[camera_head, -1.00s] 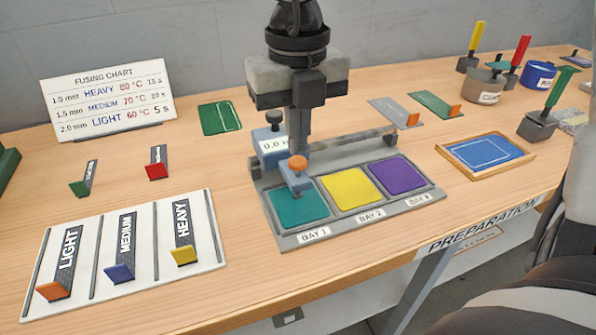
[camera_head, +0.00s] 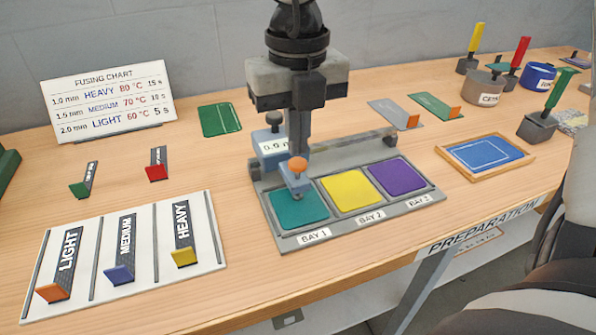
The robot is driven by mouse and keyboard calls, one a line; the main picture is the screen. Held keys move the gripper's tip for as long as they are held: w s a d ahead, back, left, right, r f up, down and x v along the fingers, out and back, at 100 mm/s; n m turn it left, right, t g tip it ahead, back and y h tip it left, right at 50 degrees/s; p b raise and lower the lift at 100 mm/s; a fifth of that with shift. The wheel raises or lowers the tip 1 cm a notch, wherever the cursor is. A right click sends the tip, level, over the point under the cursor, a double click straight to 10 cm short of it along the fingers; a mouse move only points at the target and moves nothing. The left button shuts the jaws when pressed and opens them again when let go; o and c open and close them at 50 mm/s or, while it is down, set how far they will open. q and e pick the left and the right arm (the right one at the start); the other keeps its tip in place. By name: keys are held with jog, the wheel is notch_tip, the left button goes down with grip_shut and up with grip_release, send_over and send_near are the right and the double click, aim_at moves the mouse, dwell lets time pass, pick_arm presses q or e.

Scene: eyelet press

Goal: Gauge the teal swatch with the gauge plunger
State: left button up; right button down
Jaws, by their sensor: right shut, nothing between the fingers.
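The teal swatch (camera_head: 299,210) lies flat in Bay 1 of the grey gauge base (camera_head: 352,225). The gauge plunger (camera_head: 298,164) has an orange knob on a grey-blue block, over the back edge of the teal swatch. Its small display (camera_head: 273,147) stands behind it and seems to read 0.0; the rest of the reading is unclear. My right gripper (camera_head: 298,150) points straight down, shut and empty, with its fingertips just at or behind the orange knob. I cannot tell whether they touch it. My left gripper is not in view.
A yellow swatch (camera_head: 350,189) and a purple swatch (camera_head: 397,178) fill Bays 2 and 3. A white board (camera_head: 140,285) with LIGHT, MEDIUM and HEAVY strips lies at left. A wood-framed blue tray (camera_head: 485,153) lies at right. The fusing chart (camera_head: 107,101) stands behind.

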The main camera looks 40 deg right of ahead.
aim_at(298, 162)
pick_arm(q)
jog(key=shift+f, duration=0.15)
pick_arm(e)
jog(key=shift+f, duration=0.1)
dwell(0.4)
jog(key=shift+f+b, duration=0.15)
jog(key=shift+b, duration=0.15)
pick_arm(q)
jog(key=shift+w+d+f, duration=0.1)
pick_arm(e)
jog(key=shift+f, duration=0.2)
pick_arm(q)
jog(key=shift+b, duration=0.5)
pick_arm(e)
jog(key=shift+f, duration=0.25)
pick_arm(q)
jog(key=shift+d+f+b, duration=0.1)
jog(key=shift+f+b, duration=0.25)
jog(key=shift+b, duration=0.15)
pick_arm(e)
jog(key=shift+f, duration=0.6)
pick_arm(q)
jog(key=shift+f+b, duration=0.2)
jog(key=shift+b, duration=0.4)
pick_arm(e)
jog(key=shift+f, duration=0.3)
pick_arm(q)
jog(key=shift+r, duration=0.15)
